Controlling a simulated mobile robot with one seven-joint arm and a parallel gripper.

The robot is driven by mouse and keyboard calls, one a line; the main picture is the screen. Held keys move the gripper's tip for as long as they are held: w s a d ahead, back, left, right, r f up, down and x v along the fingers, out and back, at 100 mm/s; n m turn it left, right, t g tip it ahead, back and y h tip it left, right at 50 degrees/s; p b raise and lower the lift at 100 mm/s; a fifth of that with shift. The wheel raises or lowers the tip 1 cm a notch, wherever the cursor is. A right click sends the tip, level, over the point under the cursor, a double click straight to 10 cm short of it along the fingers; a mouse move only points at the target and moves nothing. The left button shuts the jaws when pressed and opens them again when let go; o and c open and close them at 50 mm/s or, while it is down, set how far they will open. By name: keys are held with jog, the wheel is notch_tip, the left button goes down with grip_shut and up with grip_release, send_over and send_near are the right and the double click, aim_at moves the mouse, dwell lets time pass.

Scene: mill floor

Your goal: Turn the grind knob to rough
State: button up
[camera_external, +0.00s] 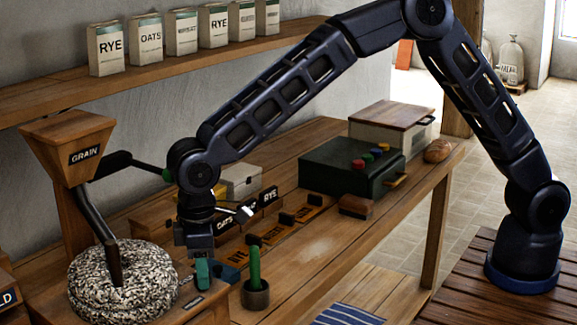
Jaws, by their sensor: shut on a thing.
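The mill stands at the left, with a wooden hopper marked GRAIN (84,157) above a speckled round millstone (122,285). My gripper (207,272) points down at the right side of the millstone, over the mill's wooden base (196,308). Its teal fingers are low at the base and shut on the grind knob. The knob itself is mostly hidden by the fingers, so its setting cannot be read. A small dark label shows on the base just below the fingers, too small to read.
A green-handled tool (254,268) stands in a dark cup right of my gripper. Labelled bins and orange tags line the bench (317,240) behind it. A dark green box with coloured knobs (350,165) stands farther back. A black lever with a green end (135,165) passes near my wrist.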

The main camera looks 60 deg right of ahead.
jog(key=shift+n, duration=0.3)
jog(key=n, duration=0.7)
jog(key=shift+n, duration=0.3)
jog(key=n, duration=0.4)
jog(key=shift+n, duration=2)
jog(key=o, duration=1)
jog(key=shift+r, duration=0.15)
